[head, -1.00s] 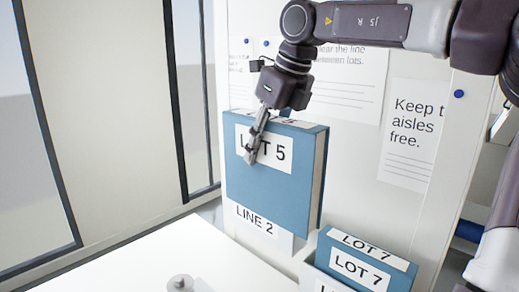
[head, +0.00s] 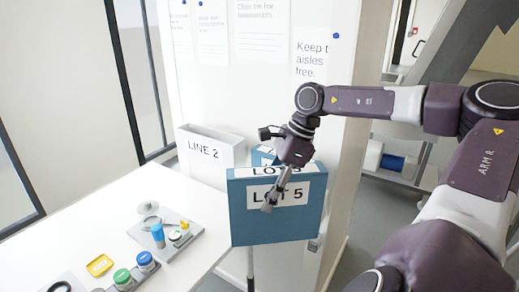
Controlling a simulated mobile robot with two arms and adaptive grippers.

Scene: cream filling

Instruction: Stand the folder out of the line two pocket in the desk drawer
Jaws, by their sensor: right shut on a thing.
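My right gripper (head: 272,200) is shut on the blue folder (head: 277,226) labelled LOT 5. It holds the folder upright by its upper part, in front of the wall pockets and beside the desk's right edge. The white LINE 2 pocket (head: 204,152) on the wall panel stands to the left of the folder, and no folder shows in it. A desk drawer cannot be made out. My left gripper is not in view.
The white desk (head: 75,225) fills the left. On it are a grey tray (head: 172,242), a yellow item (head: 100,265) and several small jars. Another blue folder (head: 262,155) shows partly behind the held one.

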